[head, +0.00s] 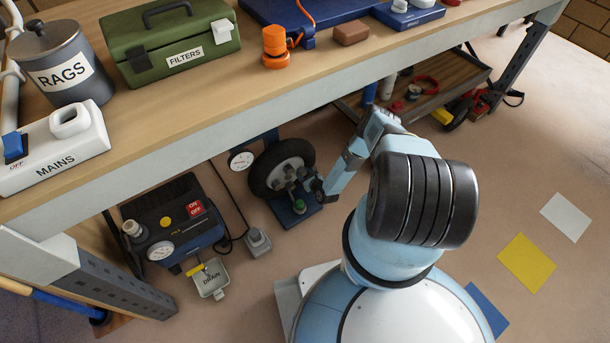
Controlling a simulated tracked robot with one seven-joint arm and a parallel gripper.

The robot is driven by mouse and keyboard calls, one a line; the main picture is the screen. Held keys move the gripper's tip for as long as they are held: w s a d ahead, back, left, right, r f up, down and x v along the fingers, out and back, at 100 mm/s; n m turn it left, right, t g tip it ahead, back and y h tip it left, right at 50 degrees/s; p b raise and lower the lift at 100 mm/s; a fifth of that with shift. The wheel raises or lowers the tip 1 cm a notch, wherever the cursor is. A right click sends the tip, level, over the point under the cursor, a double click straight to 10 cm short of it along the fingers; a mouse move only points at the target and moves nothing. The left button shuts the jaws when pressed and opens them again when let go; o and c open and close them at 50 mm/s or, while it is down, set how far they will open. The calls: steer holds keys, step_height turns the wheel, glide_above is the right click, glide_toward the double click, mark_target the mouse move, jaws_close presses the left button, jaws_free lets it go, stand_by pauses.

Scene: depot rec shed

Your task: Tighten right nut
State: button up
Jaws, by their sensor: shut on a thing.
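A small black-tyred wheel (256,180) with a grey hub (286,172) stands upright on a blue stand (297,218) under the workbench. Several small grey nuts or studs show on the hub, too small to tell apart clearly. My gripper (316,187) reaches in from the right, low at the right side of the hub. Its jaws are shut on the right nut, which is mostly hidden by the fingers. How far the nut is turned cannot be seen.
The workbench edge (250,101) runs above the wheel. A round gauge (242,160) is at its left, a green button (299,205) at its foot. A dark compressor (175,220) and drain tray (211,280) stand left. A low cart (455,72) is behind right.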

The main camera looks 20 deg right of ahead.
steer(key=shift+d+m+g+y, duration=0.15)
steer(key=shift+m+g+y, duration=0.15)
steer(key=shift+m+y, duration=0.85)
steer(key=shift+m+h, duration=0.25)
steer(key=shift+m, duration=0.1)
steer(key=o, duration=1.1)
steer(key=shift+c, duration=0.2)
steer(key=v, duration=1.3)
steer(key=shift+s, duration=0.3)
steer(key=shift+s+d, duration=0.1)
steer(key=shift+d, duration=0.05)
